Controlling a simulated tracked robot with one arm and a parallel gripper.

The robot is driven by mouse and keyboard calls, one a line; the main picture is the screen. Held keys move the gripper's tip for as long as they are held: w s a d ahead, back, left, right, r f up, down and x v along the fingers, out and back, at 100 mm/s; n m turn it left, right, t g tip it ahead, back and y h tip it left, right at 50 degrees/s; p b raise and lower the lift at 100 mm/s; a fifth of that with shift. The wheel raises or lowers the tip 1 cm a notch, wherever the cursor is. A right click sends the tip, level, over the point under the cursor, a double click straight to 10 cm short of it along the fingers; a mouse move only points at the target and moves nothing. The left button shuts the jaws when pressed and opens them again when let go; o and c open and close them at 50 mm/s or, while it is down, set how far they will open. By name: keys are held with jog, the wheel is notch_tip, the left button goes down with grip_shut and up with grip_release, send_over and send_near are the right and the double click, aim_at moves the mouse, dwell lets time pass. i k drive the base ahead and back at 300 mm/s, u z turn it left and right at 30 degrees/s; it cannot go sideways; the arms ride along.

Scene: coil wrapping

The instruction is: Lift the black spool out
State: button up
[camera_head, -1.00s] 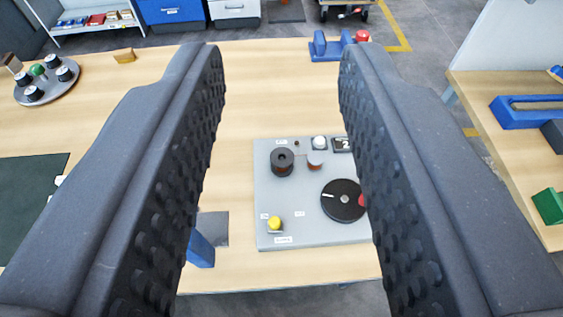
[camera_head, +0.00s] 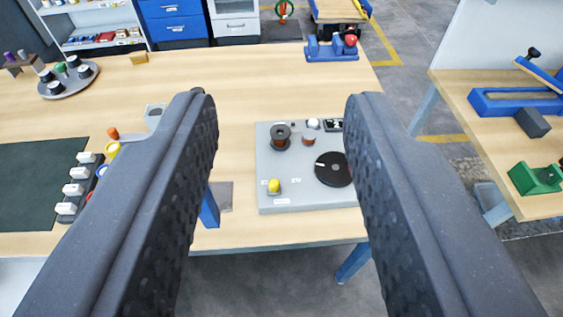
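My gripper (camera_head: 273,100) is open, with one dark studded finger on each side of the picture. The fingers are nearer the camera than the panel and hold nothing. The spool shows in the gap between them, apart from both. The right finger hides part of the panel's right side.
On the panel are a black disc (camera_head: 333,170), a yellow knob (camera_head: 274,186) and a small brown post (camera_head: 309,139). A round grey tray (camera_head: 60,90) with several spools stands far left. A blue block (camera_head: 209,209) stands left of the panel. A second table (camera_head: 470,135) is at right.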

aim_at(282, 142)
jog(key=z, duration=0.35)
jog(key=i, duration=0.9)
jog(key=z, duration=0.05)
